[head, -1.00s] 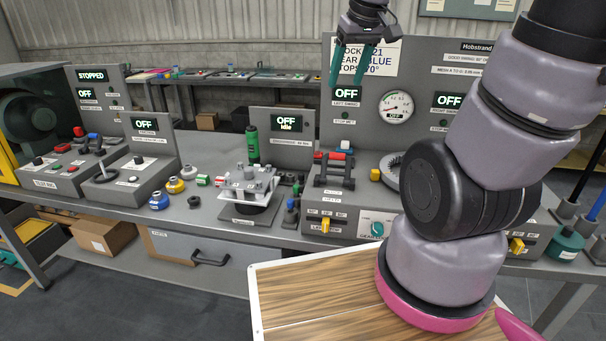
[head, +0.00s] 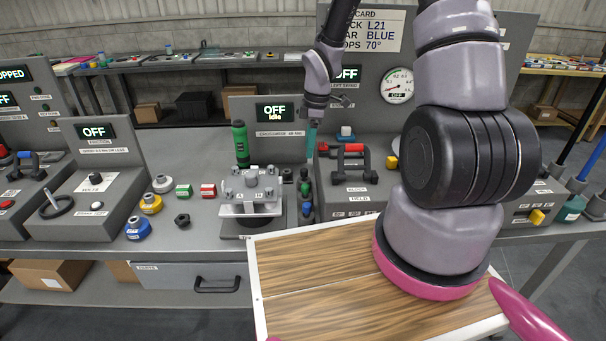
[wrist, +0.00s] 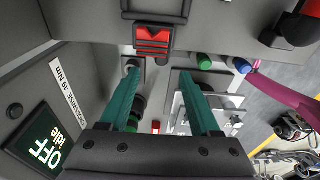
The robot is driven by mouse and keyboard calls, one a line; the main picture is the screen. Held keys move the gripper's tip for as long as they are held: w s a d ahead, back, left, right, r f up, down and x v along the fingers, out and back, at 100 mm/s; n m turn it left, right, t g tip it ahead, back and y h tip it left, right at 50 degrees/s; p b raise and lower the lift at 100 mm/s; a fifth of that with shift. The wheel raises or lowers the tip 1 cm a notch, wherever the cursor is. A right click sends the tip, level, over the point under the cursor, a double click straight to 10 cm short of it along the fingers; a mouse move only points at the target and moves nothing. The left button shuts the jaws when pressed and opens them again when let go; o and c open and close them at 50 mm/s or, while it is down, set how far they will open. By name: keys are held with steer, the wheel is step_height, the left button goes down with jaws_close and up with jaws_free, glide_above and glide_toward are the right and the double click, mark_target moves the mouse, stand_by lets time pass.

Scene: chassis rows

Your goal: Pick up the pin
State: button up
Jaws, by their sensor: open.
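My gripper (head: 311,142) has teal fingers pointing down, just behind and above a short row of small upright pieces, between the grey fixture and the console on its right. It is open and empty; the fingers show apart in the wrist view (wrist: 159,78). The row has a dark piece (head: 304,174), a green-topped piece (head: 305,190) and a blue-topped piece (head: 307,209). The green top (wrist: 204,61) and blue top (wrist: 240,65) also show in the wrist view, beyond the right finger. I cannot tell which piece is the pin.
The grey fixture (head: 250,208) with bolts stands left of the row. The Idle display panel (head: 275,112) is behind. Coloured rings and nuts lie at left.

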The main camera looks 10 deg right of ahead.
mark_target(304, 169)
steer(key=f, duration=0.3)
steer(key=a+f, duration=0.1)
steer(key=f, duration=0.5)
steer(key=shift+a+f, duration=0.15)
steer(key=shift+a, duration=0.15)
jaws_close()
